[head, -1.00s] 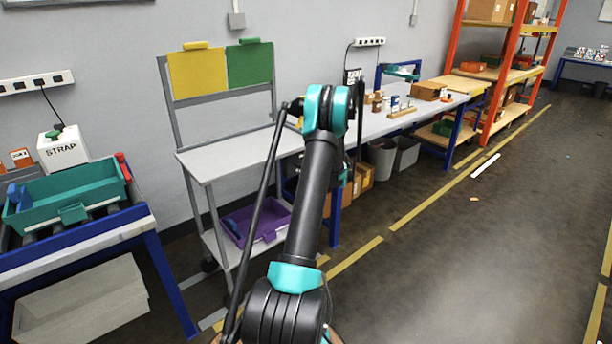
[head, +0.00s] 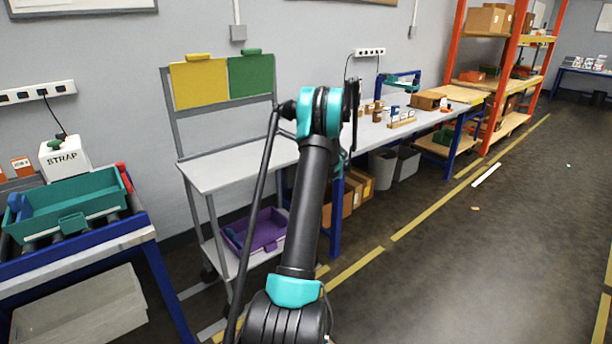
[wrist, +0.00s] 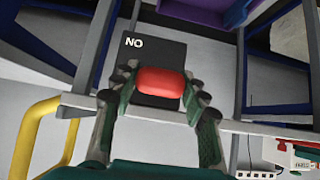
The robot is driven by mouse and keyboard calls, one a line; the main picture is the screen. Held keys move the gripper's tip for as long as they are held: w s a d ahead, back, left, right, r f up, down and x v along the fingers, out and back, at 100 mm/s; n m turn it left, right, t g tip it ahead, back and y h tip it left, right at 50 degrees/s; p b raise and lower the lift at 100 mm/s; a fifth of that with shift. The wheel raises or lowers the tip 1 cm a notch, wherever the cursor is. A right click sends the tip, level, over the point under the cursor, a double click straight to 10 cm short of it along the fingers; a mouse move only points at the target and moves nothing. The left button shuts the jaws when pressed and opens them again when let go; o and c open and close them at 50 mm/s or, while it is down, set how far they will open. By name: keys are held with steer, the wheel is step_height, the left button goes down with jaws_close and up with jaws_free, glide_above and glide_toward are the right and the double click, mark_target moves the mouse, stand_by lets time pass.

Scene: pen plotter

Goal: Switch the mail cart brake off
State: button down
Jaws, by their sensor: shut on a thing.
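The mail cart (head: 238,171) looks to be the grey wheeled cart left of my arm, with yellow and green pockets on its back frame. In the wrist view a red brake handle (wrist: 161,82) stands in front of a dark plate (wrist: 162,53) with white letters that read "NO" from this side. My gripper (wrist: 160,88) is shut on the red handle, with one finger on each side of it. In the head view my arm hides the handle, and the gripper cannot be made out clearly.
A purple tray (head: 262,232) sits on the cart's lower shelf. A blue-framed bench (head: 150,240) with a teal tray (head: 75,205) stands at left. A long workbench (head: 385,130) runs right of the cart. In the wrist view a yellow bar (wrist: 25,140) is at left. Floor at right is open.

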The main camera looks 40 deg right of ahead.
steer(key=c, duration=0.8)
jaws_free()
steer(key=shift+w+a+r, duration=0.1)
steer(key=shift+w+a, duration=0.05)
steer(key=shift+w, duration=0.05)
steer(key=shift+s, duration=0.15)
steer(key=shift+s+r, duration=0.2)
steer(key=v, duration=1.1)
steer(key=shift+r, duration=0.1)
